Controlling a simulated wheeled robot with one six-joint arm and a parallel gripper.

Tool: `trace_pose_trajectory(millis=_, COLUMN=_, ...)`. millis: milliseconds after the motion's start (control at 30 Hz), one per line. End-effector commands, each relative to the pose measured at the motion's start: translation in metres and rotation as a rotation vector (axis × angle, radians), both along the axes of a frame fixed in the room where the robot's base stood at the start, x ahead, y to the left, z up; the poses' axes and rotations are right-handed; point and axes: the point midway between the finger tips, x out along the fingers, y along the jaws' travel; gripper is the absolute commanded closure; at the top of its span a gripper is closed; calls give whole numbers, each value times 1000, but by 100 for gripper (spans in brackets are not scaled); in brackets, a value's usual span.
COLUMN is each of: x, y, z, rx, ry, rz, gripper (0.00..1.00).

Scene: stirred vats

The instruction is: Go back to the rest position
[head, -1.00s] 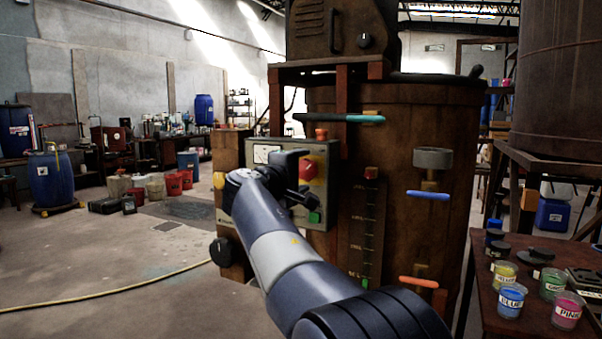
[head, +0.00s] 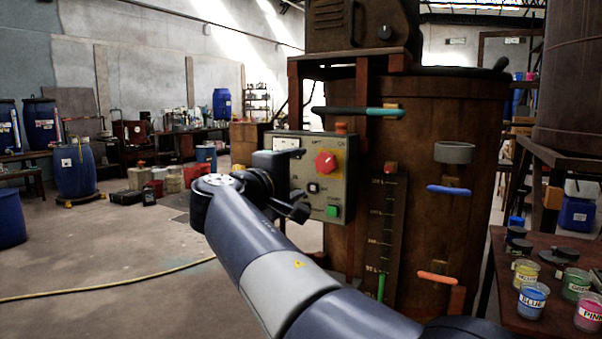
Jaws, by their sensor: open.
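My gripper (head: 300,184) is in front of the left part of the control panel (head: 336,205) on the brown vat (head: 450,135). Its jaws are open, with one finger above the other, and nothing shows between them. The red knob (head: 325,163), a small dark switch (head: 313,188) and the green button (head: 333,211) show just right of the fingers. Whether the fingers touch the panel cannot be told. My arm reaches up and left from the bottom of the picture.
A teal handle (head: 358,111), a blue handle (head: 449,190) and an orange handle (head: 438,279) stick out from the vat. A table (head: 502,283) with paint jars, including a blue one (head: 532,299), stands at the right. The floor (head: 110,255) at left is largely clear, with a yellow hose (head: 110,287).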

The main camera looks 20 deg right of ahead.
Motion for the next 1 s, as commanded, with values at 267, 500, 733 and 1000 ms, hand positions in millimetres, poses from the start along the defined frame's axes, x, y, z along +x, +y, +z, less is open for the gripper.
trace_pose_trajectory(millis=267, x=1, y=0, z=0, rx=-1, ry=1, rz=0, gripper=33)
trace_pose_trajectory(millis=500, x=14, y=-18, z=-1, rx=-1, ry=1, rz=-3, gripper=33)
trace_pose_trajectory(millis=733, x=41, y=-53, z=0, rx=-1, ry=2, rz=-4, gripper=33)
trace_pose_trajectory(millis=1000, x=64, y=-82, z=0, rx=-1, ry=0, rz=-2, gripper=33)
